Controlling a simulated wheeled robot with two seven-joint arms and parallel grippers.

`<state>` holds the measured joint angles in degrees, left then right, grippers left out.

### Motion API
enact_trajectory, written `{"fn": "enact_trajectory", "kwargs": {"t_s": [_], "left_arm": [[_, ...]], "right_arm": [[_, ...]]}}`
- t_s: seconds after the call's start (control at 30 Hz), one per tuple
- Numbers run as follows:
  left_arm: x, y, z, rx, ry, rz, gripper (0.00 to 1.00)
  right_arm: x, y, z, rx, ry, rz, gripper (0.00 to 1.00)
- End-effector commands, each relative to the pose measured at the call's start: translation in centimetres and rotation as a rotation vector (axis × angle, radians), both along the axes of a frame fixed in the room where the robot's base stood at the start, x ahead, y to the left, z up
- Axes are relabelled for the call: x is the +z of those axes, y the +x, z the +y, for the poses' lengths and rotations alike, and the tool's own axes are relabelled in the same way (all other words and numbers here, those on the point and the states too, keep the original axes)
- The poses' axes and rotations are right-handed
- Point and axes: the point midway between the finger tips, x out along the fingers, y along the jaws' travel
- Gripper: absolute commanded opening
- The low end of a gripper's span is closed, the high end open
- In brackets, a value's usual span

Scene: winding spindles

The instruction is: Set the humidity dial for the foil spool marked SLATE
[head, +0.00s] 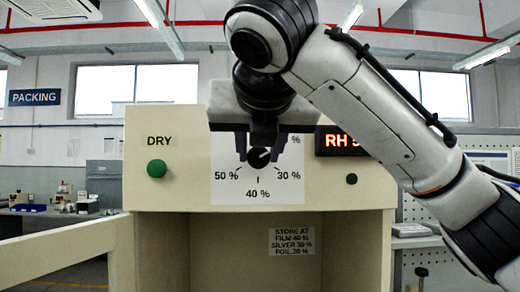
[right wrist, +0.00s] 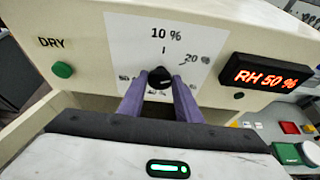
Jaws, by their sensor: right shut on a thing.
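The black humidity dial knob (head: 259,158) sits on a white scale plate (head: 228,192) on the cream cabinet front. It also shows in the right wrist view (right wrist: 159,78). My right gripper (head: 260,154) has its two purple fingers on either side of the knob, shut on it. A pale mark on the knob appears to point up and right, towards the 20 % side. The red display (right wrist: 265,77) reads RH 50 %; my arm partly covers it in the head view. A label (head: 292,242) reads film 40 %, silver 30 %, foil 20 %. No spool shows. My left gripper is out of view.
A green button (head: 157,168) under the word DRY is left of the dial. A small dark green knob (head: 351,179) is below the display. The cabinet has an open bay below. Red and green buttons (right wrist: 289,128) show at the right wrist view's right edge.

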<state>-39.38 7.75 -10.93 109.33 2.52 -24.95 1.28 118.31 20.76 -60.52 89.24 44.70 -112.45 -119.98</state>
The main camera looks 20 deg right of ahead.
Motion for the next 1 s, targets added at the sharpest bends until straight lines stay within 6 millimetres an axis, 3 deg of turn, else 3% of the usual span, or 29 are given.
{"fn": "enact_trajectory", "kwargs": {"t_s": [0.47,0.5,0.6,1.0], "left_arm": [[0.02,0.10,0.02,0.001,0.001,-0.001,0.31],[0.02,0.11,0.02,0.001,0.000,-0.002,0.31],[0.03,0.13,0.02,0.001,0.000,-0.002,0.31],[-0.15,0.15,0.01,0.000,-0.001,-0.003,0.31]], "right_arm": [[-0.33,0.01,0.11,0.001,-0.018,0.014,0.08],[-0.33,0.00,0.11,0.001,-0.018,0.014,0.32],[-0.29,0.02,0.09,0.001,-0.018,0.011,0.49],[0.24,-0.73,0.28,0.001,-0.015,0.004,0.49]]}}
